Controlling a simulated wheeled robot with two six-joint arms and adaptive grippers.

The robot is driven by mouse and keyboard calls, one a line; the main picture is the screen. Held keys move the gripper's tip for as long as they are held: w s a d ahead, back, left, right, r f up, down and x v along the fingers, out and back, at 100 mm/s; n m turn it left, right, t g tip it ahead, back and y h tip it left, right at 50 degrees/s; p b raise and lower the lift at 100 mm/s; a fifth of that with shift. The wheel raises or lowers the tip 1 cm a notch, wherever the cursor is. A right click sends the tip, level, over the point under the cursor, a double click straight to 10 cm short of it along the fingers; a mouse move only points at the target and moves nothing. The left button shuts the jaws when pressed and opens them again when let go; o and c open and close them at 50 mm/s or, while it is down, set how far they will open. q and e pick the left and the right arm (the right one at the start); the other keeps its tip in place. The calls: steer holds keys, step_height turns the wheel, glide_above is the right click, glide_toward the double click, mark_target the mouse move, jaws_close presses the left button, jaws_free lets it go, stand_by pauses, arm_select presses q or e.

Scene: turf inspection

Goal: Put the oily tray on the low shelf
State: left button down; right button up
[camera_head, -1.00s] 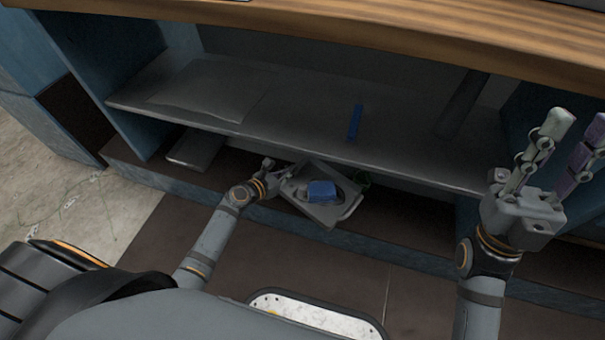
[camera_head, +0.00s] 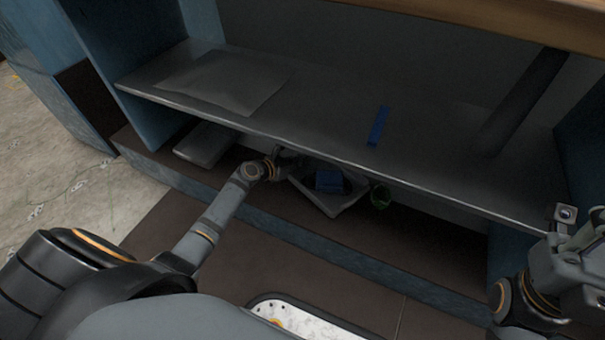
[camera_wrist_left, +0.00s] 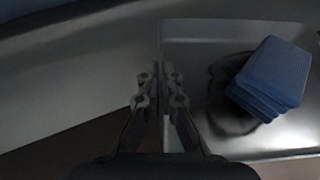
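The oily tray (camera_head: 338,208) is grey and shallow, under the overhanging middle shelf and above the low shelf (camera_head: 265,190). I cannot tell whether it rests on the low shelf. The left wrist view shows a dark oily stain inside the tray (camera_wrist_left: 185,85) and a ridged blue block (camera_wrist_left: 268,80) on it. The block also shows in the head view (camera_head: 329,181). My left gripper (camera_wrist_left: 160,88) is shut on the tray's left rim; its fingertips are shaded in the head view (camera_head: 280,155). My right gripper (camera_head: 580,218) is empty, fingers apart, partly cut off at the right edge.
A green cup-like object (camera_head: 380,196) stands close to the tray's right. A flat grey item (camera_head: 205,145) lies at the low shelf's left. The middle shelf (camera_head: 320,125) overhangs closely, bearing a blue strip (camera_head: 378,126) and a pale sheet (camera_head: 225,82). A dark slanted post (camera_head: 520,105) stands right.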

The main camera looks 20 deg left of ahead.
mark_target(297, 169)
arm_select(q)
step_height(297, 169, down, 4)
steer(key=b, duration=0.3)
steer(key=shift+r, duration=0.3)
steer(key=c, duration=2)
jaws_free()
steer(key=shift+f, duration=0.25)
steer(key=o, duration=0.5)
